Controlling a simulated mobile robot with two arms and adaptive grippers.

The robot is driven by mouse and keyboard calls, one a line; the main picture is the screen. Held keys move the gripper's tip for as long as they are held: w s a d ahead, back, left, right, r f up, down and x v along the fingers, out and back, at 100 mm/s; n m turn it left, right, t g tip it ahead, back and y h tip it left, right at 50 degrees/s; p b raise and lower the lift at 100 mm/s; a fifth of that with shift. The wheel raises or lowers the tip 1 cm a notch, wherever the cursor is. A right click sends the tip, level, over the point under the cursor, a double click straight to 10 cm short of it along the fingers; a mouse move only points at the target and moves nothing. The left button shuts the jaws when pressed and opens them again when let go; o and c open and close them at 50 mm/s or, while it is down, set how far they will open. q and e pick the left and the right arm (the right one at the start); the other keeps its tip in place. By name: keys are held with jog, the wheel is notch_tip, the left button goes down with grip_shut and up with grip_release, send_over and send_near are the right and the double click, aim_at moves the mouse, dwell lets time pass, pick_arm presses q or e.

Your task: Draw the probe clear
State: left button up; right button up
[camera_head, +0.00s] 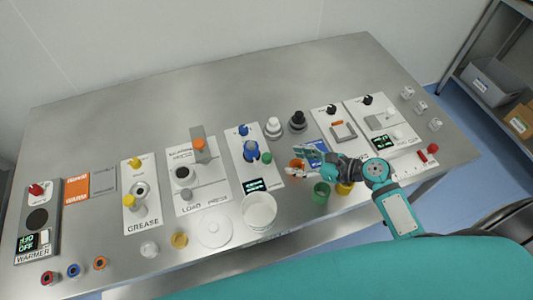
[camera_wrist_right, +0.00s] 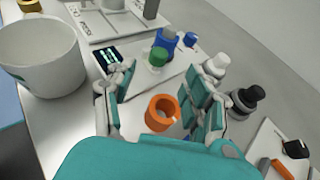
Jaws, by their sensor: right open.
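No part is clearly marked as the probe, and I cannot tell for sure which piece it is. A white panel in the head view carries a blue holder (camera_head: 251,151), a green-capped piece (camera_head: 266,158), a blue knob (camera_head: 243,130) and a lit display (camera_head: 255,185). The wrist view shows the green cap (camera_wrist_right: 158,56) in front of the blue holder (camera_wrist_right: 167,41). My right gripper (camera_head: 300,162) is open and empty, right of this panel. My left gripper is out of view.
A white cup (camera_head: 259,210) stands in front of the panel. Black and white knobs (camera_head: 298,121) (camera_head: 273,127) are behind my gripper. A green cup (camera_head: 321,193) and a yellow one (camera_head: 344,188) are close below my right arm. The table's back strip is clear.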

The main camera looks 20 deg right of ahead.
aim_at(267, 156)
jog(key=x, duration=0.9)
jog(key=shift+w+a+f+p, duration=0.1)
jog(key=shift+w+a+p, duration=0.15)
jog(key=shift+w+p, duration=0.1)
jog(key=shift+w+a+f, duration=0.2)
jog(key=shift+w+a, duration=0.05)
jog(key=shift+a, duration=0.05)
jog(key=c, duration=0.9)
grip_shut()
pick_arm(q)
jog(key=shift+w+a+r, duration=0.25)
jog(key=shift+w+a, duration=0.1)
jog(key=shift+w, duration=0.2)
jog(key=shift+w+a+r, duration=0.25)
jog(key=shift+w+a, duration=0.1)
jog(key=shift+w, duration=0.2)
